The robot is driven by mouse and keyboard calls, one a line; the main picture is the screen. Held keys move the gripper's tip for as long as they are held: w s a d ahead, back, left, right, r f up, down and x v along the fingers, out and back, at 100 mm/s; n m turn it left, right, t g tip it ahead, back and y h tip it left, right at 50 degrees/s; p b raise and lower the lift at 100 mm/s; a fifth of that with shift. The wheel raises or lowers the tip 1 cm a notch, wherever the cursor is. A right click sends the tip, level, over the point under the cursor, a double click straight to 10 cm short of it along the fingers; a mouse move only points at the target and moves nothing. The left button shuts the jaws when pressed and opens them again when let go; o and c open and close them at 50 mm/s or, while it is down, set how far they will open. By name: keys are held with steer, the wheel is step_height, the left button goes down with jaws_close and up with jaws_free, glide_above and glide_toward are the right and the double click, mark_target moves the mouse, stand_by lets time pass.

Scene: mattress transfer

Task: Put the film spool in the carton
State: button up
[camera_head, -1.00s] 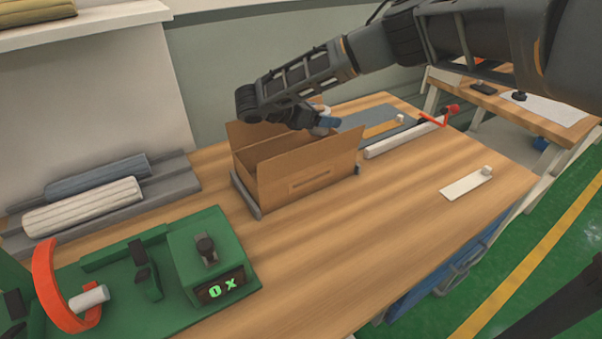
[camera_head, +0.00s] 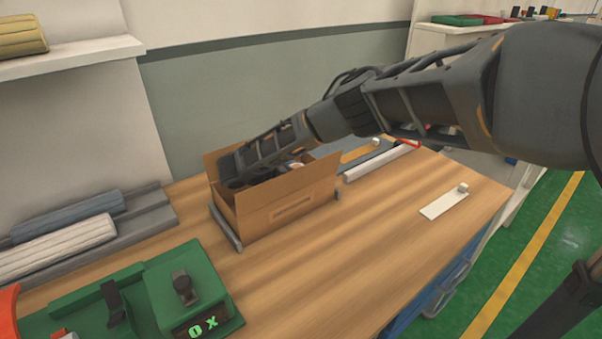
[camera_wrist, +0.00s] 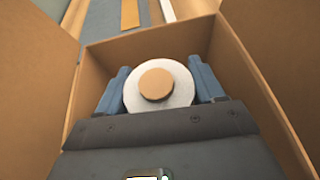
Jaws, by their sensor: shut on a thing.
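The carton (camera_head: 290,211) is an open brown cardboard box on the wooden table, with its flaps up. My gripper (camera_wrist: 160,86) is down inside the carton, its blue fingers on either side of the film spool. The film spool (camera_wrist: 183,92) is a white disc with a tan round core (camera_wrist: 156,84); it is held between the fingers, within the carton walls. In the head view the carton and my arm hide most of the gripper and spool. Whether the spool touches the carton floor cannot be told.
A green machine (camera_head: 160,284) with a lit display stands at the front left. Rolls (camera_head: 60,246) lie in a grey rack at the left. A white strip (camera_head: 443,204) lies on the right of the table. The table's front middle is clear.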

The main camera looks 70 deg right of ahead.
steer(key=shift+f, duration=0.6)
steer(key=o, duration=1.2)
steer(key=shift+r, duration=0.1)
steer(key=shift+w+a+r, duration=0.1)
steer(key=shift+r, duration=0.55)
steer(key=v, duration=1.1)
steer(key=shift+w+a+r+p, duration=0.1)
steer(key=shift+w+a+p, duration=0.05)
steer(key=shift+a+p, duration=0.2)
